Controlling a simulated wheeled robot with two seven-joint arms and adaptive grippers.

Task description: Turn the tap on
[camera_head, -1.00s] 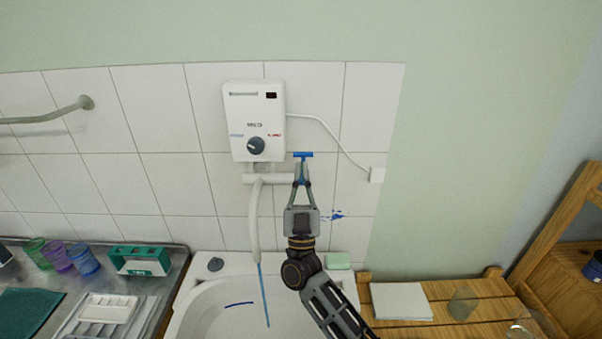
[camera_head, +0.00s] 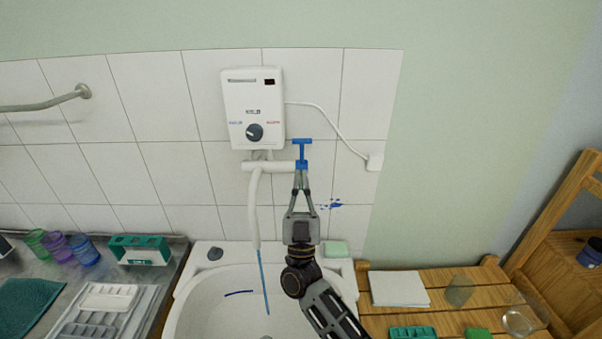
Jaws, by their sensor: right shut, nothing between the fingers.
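The tap has a blue T-shaped handle (camera_head: 302,151) at the right end of a white pipe (camera_head: 268,167) below a white water heater (camera_head: 253,108) on the tiled wall. A white spout (camera_head: 253,212) hangs from the pipe over the basin (camera_head: 205,295). A thin blue line (camera_head: 263,283) runs from the spout's end into the basin; I cannot tell whether it is water or a mark. My right gripper (camera_head: 300,178) is shut and empty, its fingertips pointing up just below the blue handle. I cannot tell whether they touch it. My left gripper is out of view.
Coloured cups (camera_head: 56,244), a green-and-white box (camera_head: 139,250) and a white tray (camera_head: 108,298) stand left of the basin. A green soap bar (camera_head: 336,249) lies on the basin's rim. A wooden slatted table (camera_head: 450,289) with paper and glasses stands at the right.

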